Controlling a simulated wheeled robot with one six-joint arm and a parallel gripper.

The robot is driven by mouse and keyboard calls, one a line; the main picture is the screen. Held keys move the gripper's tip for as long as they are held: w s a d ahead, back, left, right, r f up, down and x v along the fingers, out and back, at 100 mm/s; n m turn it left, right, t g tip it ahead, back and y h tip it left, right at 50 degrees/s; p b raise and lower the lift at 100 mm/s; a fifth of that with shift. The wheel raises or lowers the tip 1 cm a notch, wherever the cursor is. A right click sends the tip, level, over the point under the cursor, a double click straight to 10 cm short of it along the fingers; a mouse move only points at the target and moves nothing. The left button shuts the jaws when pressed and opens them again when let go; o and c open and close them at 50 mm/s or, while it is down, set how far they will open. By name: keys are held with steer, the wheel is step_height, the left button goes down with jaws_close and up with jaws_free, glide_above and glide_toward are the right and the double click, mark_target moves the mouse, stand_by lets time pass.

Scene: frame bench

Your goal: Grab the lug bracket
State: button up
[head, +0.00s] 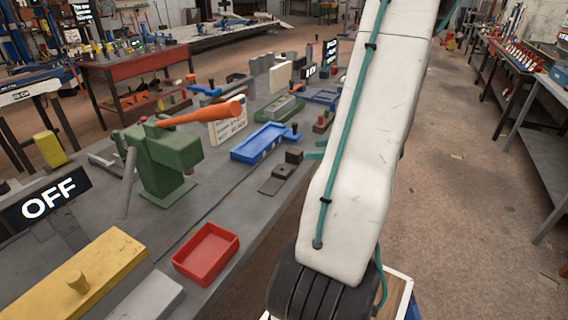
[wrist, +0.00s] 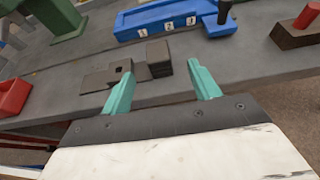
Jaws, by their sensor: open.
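The likely lug bracket is a dark grey-brown piece (head: 278,179) on the grey bench, with low flat plates and a taller block at its right end. In the wrist view the piece (wrist: 104,79) lies ahead and left of centre, with a small square hole near its middle. The taller block (wrist: 158,57) stands ahead of the gap between my fingers. Whether plates and block are one part I cannot tell. My gripper (wrist: 160,72) is open and empty, its teal fingers apart and short of the block. In the head view my arm mostly hides it.
A blue tray (head: 259,143) with number labels lies behind the piece. A red tray (head: 206,253) sits nearer, and a green clamp-like fixture (head: 163,165) with an orange handle stands to the left. A red-topped dark block (wrist: 298,33) is at the right in the wrist view.

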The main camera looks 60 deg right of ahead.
mark_target(298, 151)
steer(key=x, duration=0.6)
steer(key=shift+w+a, duration=0.2)
steer(key=shift+w, duration=0.05)
steer(key=c, duration=1.3)
jaws_close()
steer(key=shift+d+r, duration=0.1)
